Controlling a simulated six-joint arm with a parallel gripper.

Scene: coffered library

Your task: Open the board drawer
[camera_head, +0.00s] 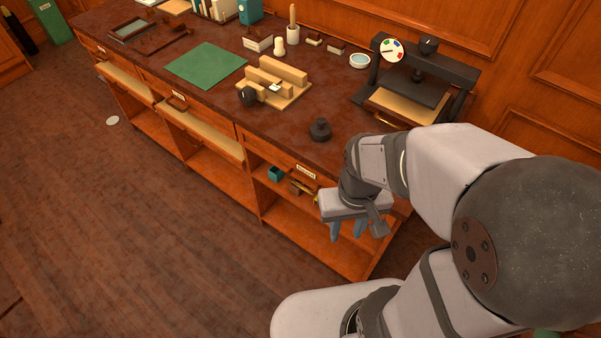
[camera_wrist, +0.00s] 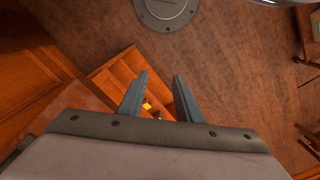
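The long wooden workbench (camera_head: 330,152) has a row of labelled drawer fronts below its dark top. The right-hand front carries a pale label (camera_head: 306,171), too small to read; my gripper (camera_head: 347,231) hangs in front of the bench at its lower right. The middle front (camera_head: 178,97) and left front (camera_head: 101,50) also carry labels. I cannot tell which one is the board drawer. In the wrist view my gripper (camera_wrist: 160,76) has its fingers apart with nothing between the tips. A small yellow piece (camera_wrist: 147,104) shows beyond the fingers. My wrist hides part of the bench's right end.
Pale ledges (camera_head: 200,132) show below the middle and left fronts. A teal box (camera_head: 275,174) sits in the opening under the right front. A black press (camera_head: 420,85), a green mat (camera_head: 206,65) and a dark knobbed weight (camera_head: 320,129) stand on top. The floor (camera_head: 130,220) in front is mostly clear.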

